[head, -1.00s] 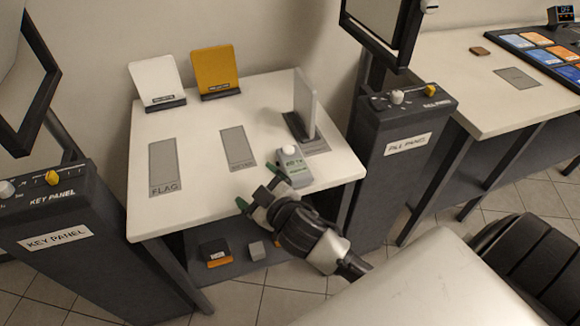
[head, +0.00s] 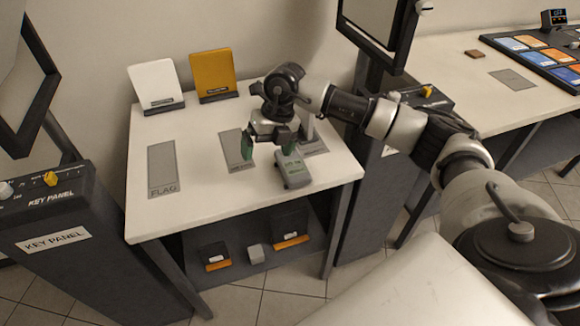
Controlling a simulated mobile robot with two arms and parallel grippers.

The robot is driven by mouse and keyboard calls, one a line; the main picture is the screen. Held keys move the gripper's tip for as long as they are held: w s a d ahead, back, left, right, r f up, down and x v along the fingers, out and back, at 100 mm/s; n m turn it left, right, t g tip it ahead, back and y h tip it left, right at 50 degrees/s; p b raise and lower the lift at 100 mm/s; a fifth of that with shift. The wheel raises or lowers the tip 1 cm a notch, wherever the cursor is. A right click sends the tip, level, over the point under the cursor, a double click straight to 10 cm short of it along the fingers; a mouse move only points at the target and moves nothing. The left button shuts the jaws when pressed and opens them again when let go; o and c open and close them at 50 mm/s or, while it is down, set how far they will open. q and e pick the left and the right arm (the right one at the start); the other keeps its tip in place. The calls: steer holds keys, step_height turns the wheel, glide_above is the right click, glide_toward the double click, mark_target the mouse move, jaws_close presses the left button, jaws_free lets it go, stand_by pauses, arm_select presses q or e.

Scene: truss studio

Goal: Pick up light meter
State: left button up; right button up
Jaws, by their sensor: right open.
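The light meter (head: 294,171) is a small grey device with a green screen. It lies near the front right of the white table (head: 215,213), and its upper end is partly hidden by my right gripper. My right gripper (head: 267,147) is open, with green fingertips pointing down. It is over the table, just behind and to the left of the light meter. Its right finger overlaps the meter's top end in the picture, and I cannot tell if they touch. My left gripper is not in view.
A white panel (head: 155,83) and a yellow panel (head: 213,71) stand at the table's back. An upright panel (head: 308,124) is partly hidden behind my right gripper. The key panel (head: 55,205) stands left.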

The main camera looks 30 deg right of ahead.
steer(key=d+r+m+h, duration=0.1)
steer(key=d+r+h, duration=0.15)
steer(key=d, duration=0.45)
glide_above(292, 162)
steer(key=shift+g+h, duration=0.3)
steer(key=shift+h, duration=0.05)
step_height(292, 162, down, 5)
steer(key=shift+f, duration=0.2)
step_height(292, 162, down, 6)
steer(key=shift+r+p, duration=0.1)
steer(key=shift+p, duration=0.6)
steer(key=c, duration=1)
steer(key=shift+r, duration=0.1)
steer(key=shift+c, duration=0.4)
